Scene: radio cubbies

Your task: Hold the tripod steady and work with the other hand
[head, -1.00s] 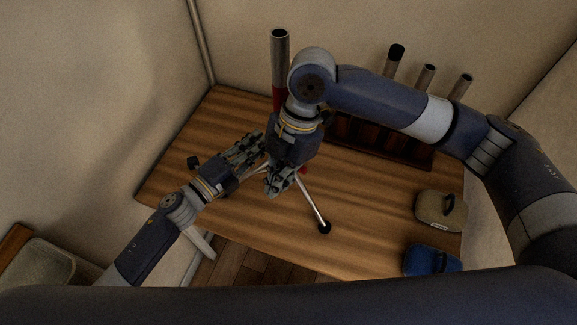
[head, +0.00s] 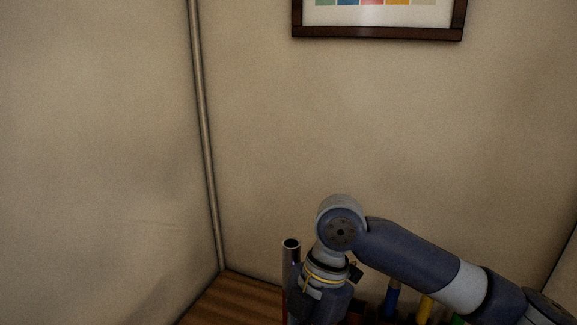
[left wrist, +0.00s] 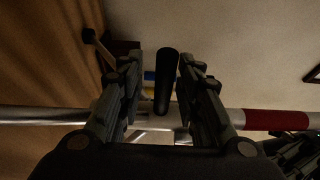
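The tripod's upright mast, an open-topped silver tube (head: 291,252), shows at the bottom of the head view. In the left wrist view the mast runs sideways, with a red band (left wrist: 270,119). A pale hub and a black handle (left wrist: 166,80) lie between the fingers of my left gripper (left wrist: 161,65). The fingers stand apart, with gaps beside the handle. My right wrist is just right of the mast in the head view; its fingertips are below the frame. A dark part, apparently my right gripper (left wrist: 293,153), shows by the red band. The tripod's feet are hidden.
Blue (head: 392,300), yellow (head: 424,308) and green (head: 457,320) rods stand at the back, partly behind my right arm. A wooden table corner (head: 228,295) meets the walls. A framed chart (head: 380,37) hangs above.

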